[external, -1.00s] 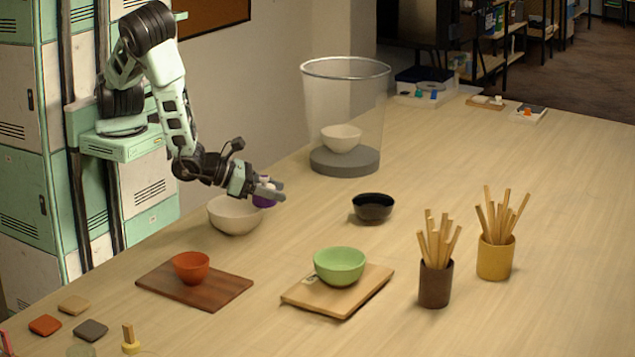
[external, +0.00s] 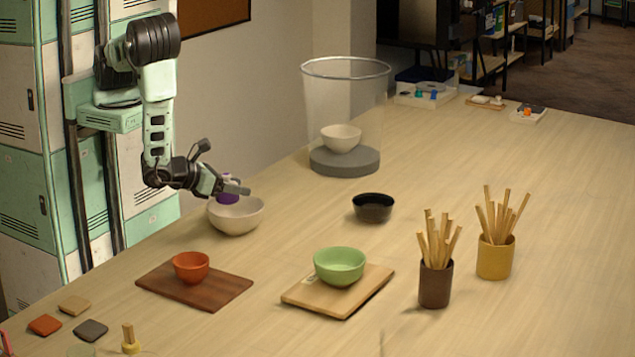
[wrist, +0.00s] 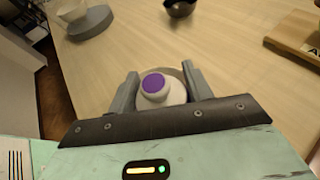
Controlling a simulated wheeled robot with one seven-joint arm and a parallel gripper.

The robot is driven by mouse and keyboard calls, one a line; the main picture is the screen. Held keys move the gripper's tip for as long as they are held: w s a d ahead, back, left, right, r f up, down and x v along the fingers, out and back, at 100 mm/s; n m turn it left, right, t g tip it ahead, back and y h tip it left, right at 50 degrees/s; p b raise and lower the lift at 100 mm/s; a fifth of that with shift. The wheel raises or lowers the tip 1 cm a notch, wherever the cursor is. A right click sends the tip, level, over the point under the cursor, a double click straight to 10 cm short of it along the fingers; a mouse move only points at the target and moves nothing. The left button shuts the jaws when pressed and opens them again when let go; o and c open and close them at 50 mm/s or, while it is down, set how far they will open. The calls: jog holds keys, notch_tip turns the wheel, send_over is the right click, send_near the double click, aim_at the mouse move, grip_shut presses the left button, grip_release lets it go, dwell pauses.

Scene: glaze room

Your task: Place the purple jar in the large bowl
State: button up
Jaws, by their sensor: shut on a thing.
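The purple jar (external: 228,191) shows partly behind my gripper in the external view. In the wrist view it has a purple top (wrist: 153,84) and a pale body between the two fingers. My gripper (external: 240,189) is shut on the jar, and its fingers flank it in the wrist view (wrist: 157,88). A large off-white bowl (external: 237,217) stands on the table just below my gripper. In the wrist view its rim (wrist: 178,73) shows behind the jar. The jar is over the bowl's back part; whether it touches the bowl is hidden.
An orange bowl (external: 191,266) on a dark board (external: 225,292) and a green bowl (external: 340,265) on a light board (external: 310,301) stand in front. A black bowl (external: 373,208) is to the right. A clear bin (external: 346,90) encloses a small white bowl (external: 341,137) farther back.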

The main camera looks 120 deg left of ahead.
aim_at(235, 201)
jog(key=shift+f+p, duration=0.55)
jog(key=shift+f, duration=1.4)
jog(key=shift+f, duration=0.1)
jog(key=shift+f+b, duration=0.3)
jog(key=shift+f, duration=0.05)
jog(key=shift+f, duration=0.15)
jog(key=o, duration=0.9)
jog(key=shift+c, duration=0.2)
